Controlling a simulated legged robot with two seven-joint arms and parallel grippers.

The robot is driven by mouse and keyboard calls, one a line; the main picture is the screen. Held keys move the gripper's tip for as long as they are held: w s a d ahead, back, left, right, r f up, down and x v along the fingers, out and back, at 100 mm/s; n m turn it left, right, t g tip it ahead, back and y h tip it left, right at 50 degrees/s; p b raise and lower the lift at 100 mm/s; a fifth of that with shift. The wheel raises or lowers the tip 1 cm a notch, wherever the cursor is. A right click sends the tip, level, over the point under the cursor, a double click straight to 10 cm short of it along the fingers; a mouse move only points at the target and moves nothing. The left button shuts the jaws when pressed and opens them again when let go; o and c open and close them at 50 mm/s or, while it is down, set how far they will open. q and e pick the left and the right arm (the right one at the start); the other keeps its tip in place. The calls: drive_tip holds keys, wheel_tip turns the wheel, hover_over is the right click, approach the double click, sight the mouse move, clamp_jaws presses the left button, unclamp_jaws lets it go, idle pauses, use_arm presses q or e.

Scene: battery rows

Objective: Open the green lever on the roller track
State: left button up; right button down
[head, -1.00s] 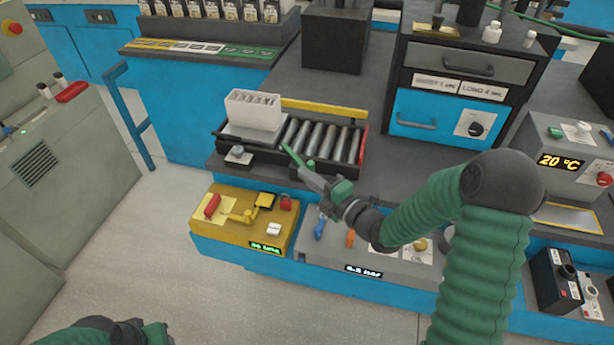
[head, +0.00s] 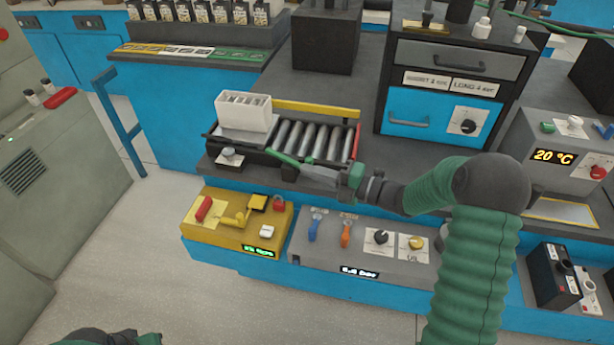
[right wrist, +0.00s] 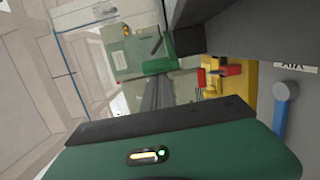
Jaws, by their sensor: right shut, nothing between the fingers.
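The roller track (head: 356,143) has bare grey rollers, with a white slotted box (head: 243,112) at its left end. The green lever (head: 284,156) lies along the track's front edge, partly behind my right gripper. My right gripper (head: 303,168) is shut and empty, its fingertips close to the lever, coming from the right. In the right wrist view the grey fingers (right wrist: 156,92) point at a green bar (right wrist: 160,66), apparently the lever; I cannot tell whether they touch it. My left gripper (head: 110,338) is cut off at the bottom left, its jaws unclear.
Below the track are a yellow panel (head: 222,228) with a red handle and a grey panel (head: 330,254) with blue and orange levers and knobs. A black cabinet with a blue drawer (head: 422,122) stands behind right. A grey console (head: 60,165) is at left.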

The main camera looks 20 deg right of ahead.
drive_tip(key=shift+w+d+b, duration=0.2)
drive_tip(key=shift+d+b, duration=0.1)
drive_tip(key=shift+d, duration=0.25)
drive_tip(key=shift+w, duration=0.1)
